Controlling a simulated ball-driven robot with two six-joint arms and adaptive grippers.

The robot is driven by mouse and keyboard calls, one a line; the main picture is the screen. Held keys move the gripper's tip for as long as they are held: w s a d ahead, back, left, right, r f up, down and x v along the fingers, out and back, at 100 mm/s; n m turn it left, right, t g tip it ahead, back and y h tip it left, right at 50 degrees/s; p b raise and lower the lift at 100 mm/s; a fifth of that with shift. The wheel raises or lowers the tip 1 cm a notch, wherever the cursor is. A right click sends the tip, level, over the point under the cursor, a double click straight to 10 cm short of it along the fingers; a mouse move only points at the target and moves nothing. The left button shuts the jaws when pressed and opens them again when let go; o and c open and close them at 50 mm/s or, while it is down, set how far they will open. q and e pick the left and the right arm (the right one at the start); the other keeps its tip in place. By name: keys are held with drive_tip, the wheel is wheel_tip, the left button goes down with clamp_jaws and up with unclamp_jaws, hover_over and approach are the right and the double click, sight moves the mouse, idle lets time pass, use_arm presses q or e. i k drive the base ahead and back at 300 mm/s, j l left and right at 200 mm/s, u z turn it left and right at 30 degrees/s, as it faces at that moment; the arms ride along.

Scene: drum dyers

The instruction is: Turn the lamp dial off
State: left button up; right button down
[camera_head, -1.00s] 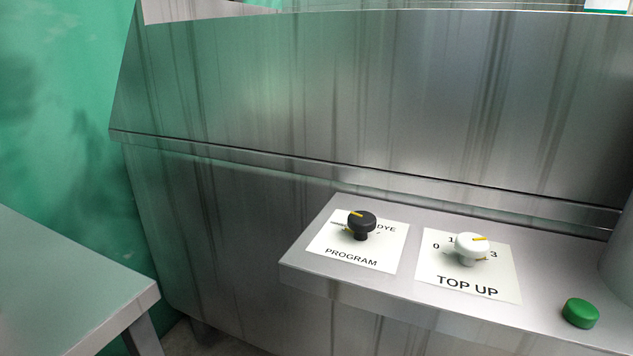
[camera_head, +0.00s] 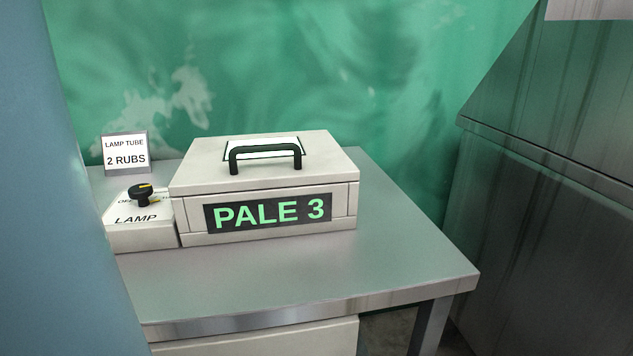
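The lamp dial (camera_head: 140,194) is a black knob with a yellow pointer line. It stands on a small white box (camera_head: 142,237) marked LAMP, at the left of the view. The pointer is aimed to the right, away from the partly hidden "OFF" mark on the knob's left. The words to the knob's right are too small to read surely. Neither of my grippers is in view.
A pale lidded box (camera_head: 265,190) with a black handle and a "PALE 3" display stands right against the lamp box. A "LAMP TUBE 2 RUBS" sign (camera_head: 126,153) stands behind. The metal table (camera_head: 400,265) is clear at front and right. A blue-grey upright (camera_head: 45,200) blocks the left.

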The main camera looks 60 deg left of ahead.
sight(140, 192)
drive_tip(key=k+j+u, duration=0.4)
drive_tip(key=k, duration=0.15)
drive_tip(key=k+j+u, duration=0.45)
drive_tip(key=k+j, duration=0.25)
drive_tip(key=j, duration=0.15)
drive_tip(key=k+j, duration=0.25)
drive_tip(key=j, duration=0.15)
drive_tip(key=k+j, duration=0.25)
drive_tip(key=j+u, duration=0.05)
drive_tip(key=j, duration=0.05)
